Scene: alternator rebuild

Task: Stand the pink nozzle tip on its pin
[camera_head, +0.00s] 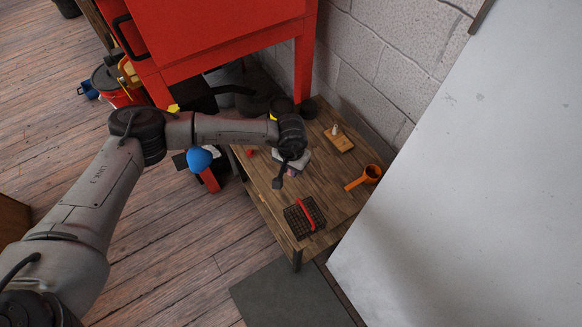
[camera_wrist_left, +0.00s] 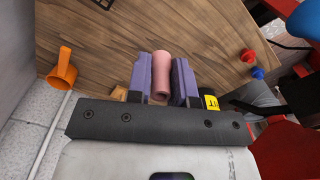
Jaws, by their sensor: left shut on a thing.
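The pink nozzle tip (camera_wrist_left: 161,72) is a smooth tube with an open end, held between the two purple pads of my left gripper (camera_wrist_left: 160,80) in the left wrist view. The gripper is shut on its sides, and the tube appears to be above the table. In the head view my left wrist (camera_head: 292,145) hides most of the gripper and the tip. A small wooden block (camera_head: 339,141) lies on the table to the right of the wrist, with a small pale upright piece (camera_head: 335,130) on it. I cannot make out a bare pin. My right gripper is not in view.
An orange cup with a handle (camera_head: 371,173) stands at the table's right side. A black mesh basket with a red handle (camera_head: 296,222) is near the front. A small red piece (camera_head: 250,152) lies at the left edge. Bare tabletop (camera_head: 322,180) lies between them. A wall borders the back.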

